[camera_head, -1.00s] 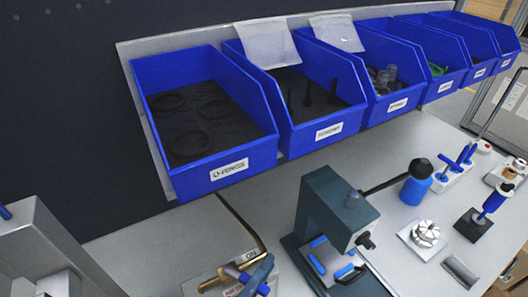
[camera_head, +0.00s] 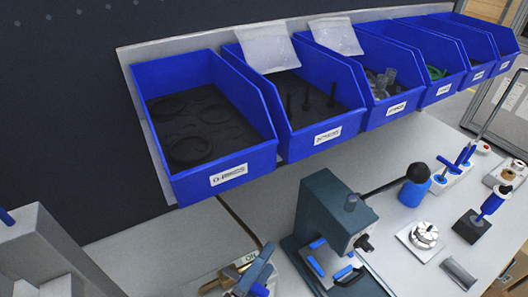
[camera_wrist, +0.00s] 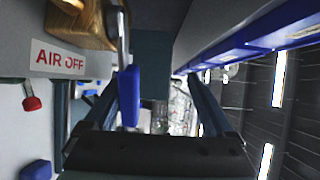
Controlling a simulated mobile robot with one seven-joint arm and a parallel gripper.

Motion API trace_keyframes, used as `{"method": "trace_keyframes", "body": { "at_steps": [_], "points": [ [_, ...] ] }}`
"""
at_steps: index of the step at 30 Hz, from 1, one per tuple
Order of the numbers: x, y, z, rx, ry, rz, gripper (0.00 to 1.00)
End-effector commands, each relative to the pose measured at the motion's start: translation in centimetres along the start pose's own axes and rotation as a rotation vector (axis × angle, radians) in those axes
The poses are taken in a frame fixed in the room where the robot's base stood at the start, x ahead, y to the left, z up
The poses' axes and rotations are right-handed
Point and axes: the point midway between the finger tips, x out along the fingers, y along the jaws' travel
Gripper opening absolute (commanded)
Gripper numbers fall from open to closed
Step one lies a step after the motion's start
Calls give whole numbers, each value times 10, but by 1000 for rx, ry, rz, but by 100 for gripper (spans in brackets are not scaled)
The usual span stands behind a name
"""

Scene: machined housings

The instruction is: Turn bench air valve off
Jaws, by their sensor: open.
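In the wrist view the brass body (camera_wrist: 82,22) is at top left, beside a red-lettered AIR OFF label (camera_wrist: 57,58). Its grey lever with a blue grip (camera_wrist: 130,96) reaches between my fingers. My gripper (camera_wrist: 152,82) is open, and the blue grip lies close to the left finger, apart from the right one. Whether it touches is unclear. My gripper (camera_head: 252,274) partly covers the valve in the head view.
A dark green press (camera_head: 335,215) stands just right of the valve. Blue bins (camera_head: 222,178) hang above the bench along the back. Bare bench (camera_head: 155,245) lies left of the valve.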

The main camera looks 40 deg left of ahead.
Motion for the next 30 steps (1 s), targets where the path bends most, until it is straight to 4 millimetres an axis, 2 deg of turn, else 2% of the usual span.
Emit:
{"method": "trace_keyframes", "body": {
  "at_steps": [1, 6, 10, 15, 21, 22, 23, 30],
  "points": [
    [2, -28, -2, 5, 10, -26, 54],
    [2, -59, -1, 1, 6, -30, 56],
    [2, -74, 1, 0, -1, -31, 56],
    [1, -80, 2, -1, -7, -32, 56],
    [1, -80, 4, 1, -11, -32, 56],
    [-7, -10, 18, -24, -40, 102, 53],
    [-7, -10, 18, -24, -40, 102, 50],
    [-9, -8, 17, -23, -36, 103, 50]
  ]
}}
